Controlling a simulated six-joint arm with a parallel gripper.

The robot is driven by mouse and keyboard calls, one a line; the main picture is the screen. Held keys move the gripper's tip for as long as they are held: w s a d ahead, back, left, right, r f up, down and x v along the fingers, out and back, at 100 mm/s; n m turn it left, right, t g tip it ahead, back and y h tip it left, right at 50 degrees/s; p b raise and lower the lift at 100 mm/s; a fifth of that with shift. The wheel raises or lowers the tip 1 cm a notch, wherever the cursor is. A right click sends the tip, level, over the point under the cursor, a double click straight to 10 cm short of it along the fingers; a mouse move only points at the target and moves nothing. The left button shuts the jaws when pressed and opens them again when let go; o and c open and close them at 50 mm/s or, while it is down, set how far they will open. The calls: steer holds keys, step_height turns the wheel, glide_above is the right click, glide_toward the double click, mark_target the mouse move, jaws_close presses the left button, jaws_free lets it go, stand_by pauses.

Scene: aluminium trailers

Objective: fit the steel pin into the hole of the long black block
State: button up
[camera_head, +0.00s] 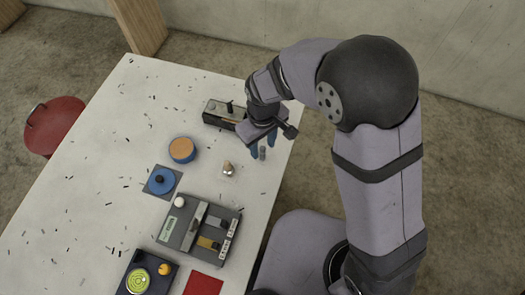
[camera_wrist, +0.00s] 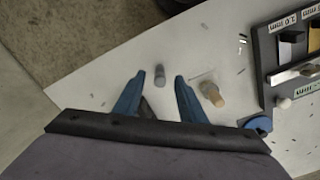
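The steel pin (camera_head: 262,153) is a short grey cylinder near the table's right edge, seemingly upright. It also shows in the wrist view (camera_wrist: 159,76), in line with the gap between my fingertips. My gripper (camera_head: 264,145) points down over it, with its blue fingers spread on either side; the wrist view shows the open gripper (camera_wrist: 160,78) with space between each finger and the pin. I cannot tell the exact height of the fingertips. The long black block (camera_head: 214,117) lies up and left of my gripper in the head view. Its hole cannot be made out.
A wood-topped peg (camera_head: 228,169) stands close to the pin. Left of it are an orange-topped blue round box (camera_head: 182,150) and a blue knob (camera_head: 162,181) on a grey plate. A dark gauge tray (camera_head: 180,233) and red square (camera_head: 203,284) lie nearer. Small dark scraps litter the table.

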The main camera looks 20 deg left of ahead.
mark_target(262, 148)
jaws_close()
steer(key=shift+r, duration=0.15)
step_height(262, 148, up, 10)
steer(key=b, duration=0.2)
steer(key=w+a+r, duration=0.1)
steer(key=w+a, duration=0.6)
steer(key=w, duration=0.2)
steer(key=shift+w+a+b, duration=0.3)
